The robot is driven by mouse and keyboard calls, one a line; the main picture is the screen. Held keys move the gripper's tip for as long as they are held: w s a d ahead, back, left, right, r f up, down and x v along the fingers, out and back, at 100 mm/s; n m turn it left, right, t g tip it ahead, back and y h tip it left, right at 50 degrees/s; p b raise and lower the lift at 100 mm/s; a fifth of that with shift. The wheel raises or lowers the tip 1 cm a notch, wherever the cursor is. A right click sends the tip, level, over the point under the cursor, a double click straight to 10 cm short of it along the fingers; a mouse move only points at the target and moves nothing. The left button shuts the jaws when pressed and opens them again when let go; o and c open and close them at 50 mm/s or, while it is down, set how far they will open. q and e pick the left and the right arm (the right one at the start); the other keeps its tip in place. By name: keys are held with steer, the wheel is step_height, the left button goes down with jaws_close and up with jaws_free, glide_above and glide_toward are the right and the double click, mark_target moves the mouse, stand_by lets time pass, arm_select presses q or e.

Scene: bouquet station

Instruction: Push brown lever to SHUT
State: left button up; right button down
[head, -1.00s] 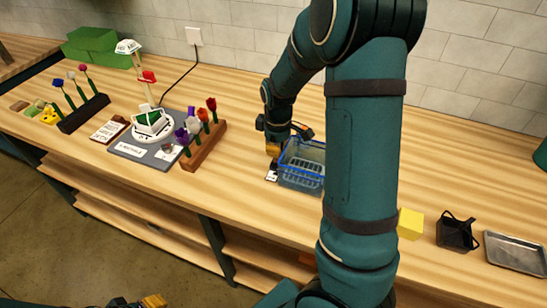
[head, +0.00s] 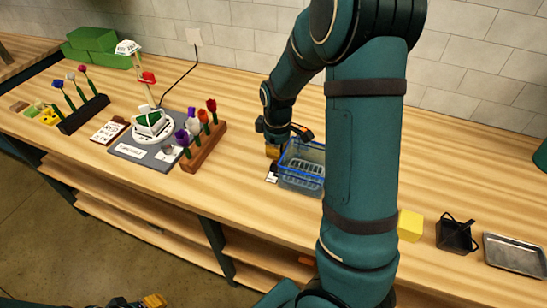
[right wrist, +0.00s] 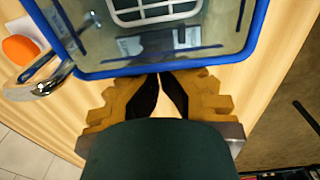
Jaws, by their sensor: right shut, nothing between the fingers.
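I cannot make out a brown lever in either view. A clear tub with a blue rim (head: 305,150) stands on the bench, and its rim (right wrist: 160,68) crosses the top of the right wrist view. My right gripper (right wrist: 161,77) is shut and empty, its fingertips close to the outside of that rim. In the head view the right gripper (head: 272,151) is at the tub's left side. A curved chrome part (right wrist: 40,86) and an orange round part (right wrist: 20,49) lie left of the tub in the wrist view. My left gripper (head: 152,301) shows only partly at the bottom edge.
A small black-and-white card (head: 271,176) lies left of the tub. A wooden rack of flowers (head: 205,148) and a grey board with a white turntable (head: 130,153) stand further left. A yellow block (head: 410,225), black basket (head: 455,237) and metal tray (head: 515,256) are at right.

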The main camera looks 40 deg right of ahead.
steer(key=shift+s+a+f, duration=0.2)
steer(key=shift+s+f, duration=0.15)
steer(key=shift+s, duration=0.1)
steer(key=shift+w+d+r+p, duration=0.15)
steer(key=shift+w+r+p, duration=0.1)
steer(key=shift+r+p, duration=1.35)
steer(key=shift+r, duration=0.05)
step_height(320, 180, up, 3)
steer(key=shift+w+f+p, duration=0.1)
steer(key=shift+p, duration=1)
